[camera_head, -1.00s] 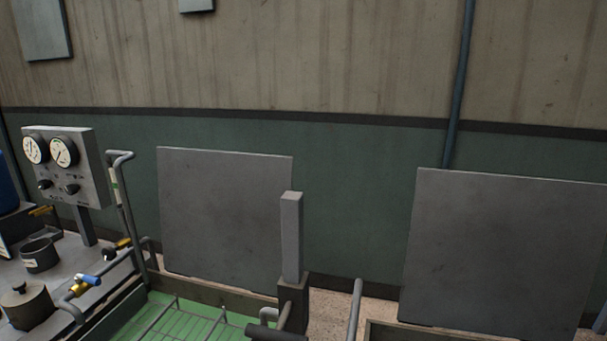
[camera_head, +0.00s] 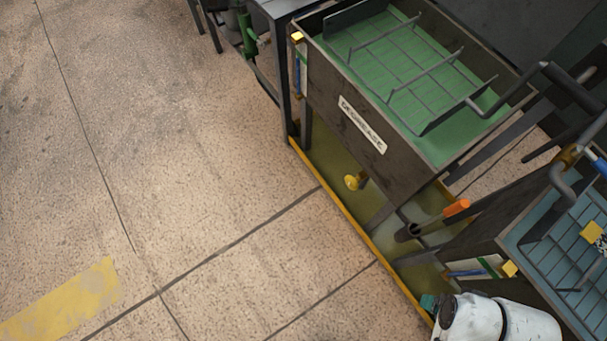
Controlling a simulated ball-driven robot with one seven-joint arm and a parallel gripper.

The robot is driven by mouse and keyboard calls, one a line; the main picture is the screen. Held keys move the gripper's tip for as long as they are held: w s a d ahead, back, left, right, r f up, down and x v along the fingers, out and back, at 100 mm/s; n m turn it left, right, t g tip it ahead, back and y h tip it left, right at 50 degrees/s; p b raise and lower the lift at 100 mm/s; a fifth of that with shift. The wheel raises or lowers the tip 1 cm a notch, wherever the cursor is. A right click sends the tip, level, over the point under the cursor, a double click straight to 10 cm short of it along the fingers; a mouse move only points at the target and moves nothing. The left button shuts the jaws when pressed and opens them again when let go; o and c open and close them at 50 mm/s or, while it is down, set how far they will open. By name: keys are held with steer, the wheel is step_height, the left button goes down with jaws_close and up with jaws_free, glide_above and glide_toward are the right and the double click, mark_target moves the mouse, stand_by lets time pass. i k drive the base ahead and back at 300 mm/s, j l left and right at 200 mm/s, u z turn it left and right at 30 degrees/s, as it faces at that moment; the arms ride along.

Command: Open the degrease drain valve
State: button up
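The degrease tank (camera_head: 322,88) stands at the upper middle, with a white DEGREASE label (camera_head: 362,124) on its front wall. It holds green liquid and a wire rack. An orange lever handle (camera_head: 457,207) sits to the right, near a dark open pipe end (camera_head: 408,233). I cannot tell for certain which of the two is the drain valve. A white rounded part of my arm shows at the bottom right edge. My gripper's fingers are not in view.
A second tank with blue liquid (camera_head: 545,237) stands at the right. A yellow-edged sump (camera_head: 338,206) runs along the floor under the tanks. A grey table (camera_head: 284,8) stands at the top. The floor on the left (camera_head: 170,150) is clear.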

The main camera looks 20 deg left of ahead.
mark_target(352, 183)
steer(key=u, duration=0.35)
steer(key=i+u, duration=0.4)
steer(key=i, duration=0.2)
steer(key=j+u, duration=0.1)
steer(key=j, duration=0.25)
steer(key=k+j+u, duration=0.1)
steer(key=j, duration=0.25)
